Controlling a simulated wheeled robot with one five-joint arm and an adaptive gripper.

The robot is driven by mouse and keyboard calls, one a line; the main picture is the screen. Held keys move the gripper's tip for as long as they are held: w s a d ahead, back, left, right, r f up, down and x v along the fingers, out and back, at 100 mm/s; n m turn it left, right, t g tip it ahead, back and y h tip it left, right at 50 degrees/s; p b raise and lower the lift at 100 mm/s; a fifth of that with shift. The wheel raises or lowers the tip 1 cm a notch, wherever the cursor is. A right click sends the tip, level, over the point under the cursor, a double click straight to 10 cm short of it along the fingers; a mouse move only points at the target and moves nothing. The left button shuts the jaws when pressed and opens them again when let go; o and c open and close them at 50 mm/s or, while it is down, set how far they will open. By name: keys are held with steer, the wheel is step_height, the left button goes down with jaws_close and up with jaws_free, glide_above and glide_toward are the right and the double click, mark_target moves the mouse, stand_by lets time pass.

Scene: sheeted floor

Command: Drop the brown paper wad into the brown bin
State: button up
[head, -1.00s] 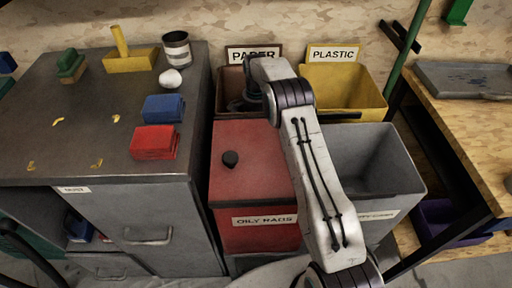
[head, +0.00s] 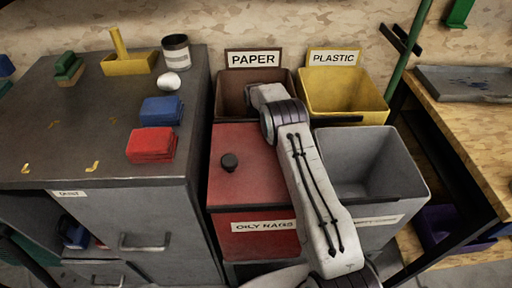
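The brown bin (head: 229,92), with a PAPER sign behind it, stands at the back, left of the yellow bin. The end of my arm reaches over the front right part of this bin and covers some of its opening. My gripper is hidden behind my own arm, so its fingers do not show. No brown paper wad shows; whether it is in the gripper or down in the bin cannot be seen. A small white wad (head: 169,80) lies on the grey cabinet at the left.
A yellow PLASTIC bin (head: 372,101), a red lidded OILY RAGS bin (head: 248,180) and an open grey bin (head: 365,150) stand around my arm. The cabinet (head: 75,135) holds red and blue blocks and a can. A wooden bench (head: 480,150) is at the right.

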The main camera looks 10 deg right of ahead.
steer(key=shift+f+b, duration=0.35)
steer(key=shift+f, duration=0.05)
steer(key=shift+f, duration=0.25)
steer(key=o, duration=1.1)
steer(key=shift+f, duration=0.2)
steer(key=shift+o, duration=0.2)
step_height(320, 180, up, 14)
steer(key=p, duration=0.3)
steer(key=shift+f, duration=0.1)
